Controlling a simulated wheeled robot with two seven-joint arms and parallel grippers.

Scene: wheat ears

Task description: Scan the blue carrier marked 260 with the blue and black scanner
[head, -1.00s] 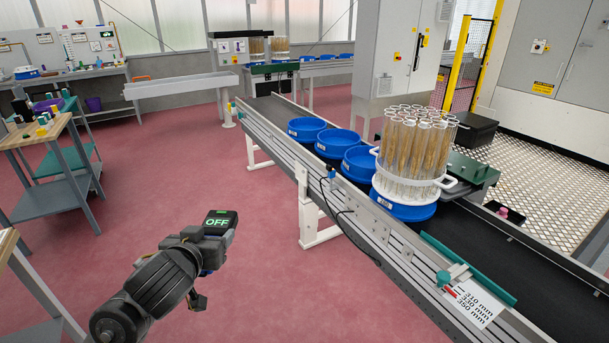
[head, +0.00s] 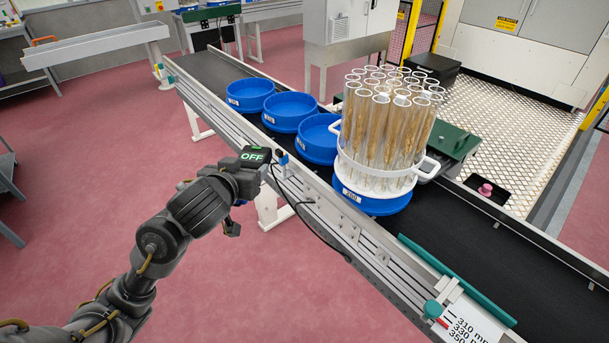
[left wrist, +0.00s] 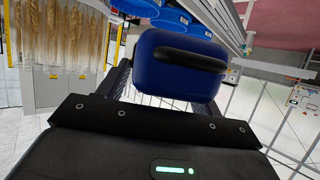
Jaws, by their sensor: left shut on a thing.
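My left gripper (head: 243,181) is shut on the blue and black scanner (head: 254,155), whose small screen reads OFF. The scanner's blue body (left wrist: 180,70) with a black bar shows between the fingers in the left wrist view. The nearest blue carrier (head: 378,205) sits on the belt, right of the scanner and apart from it. It bears a white rack of clear tubes with wheat ears (head: 385,135). My right gripper is not in view.
Three empty blue carriers (head: 250,95) stand behind it in a row on the black conveyor belt (head: 470,260). The conveyor's metal side rail (head: 330,210) lies between my arm and the carriers. A dark cable hangs at the rail.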

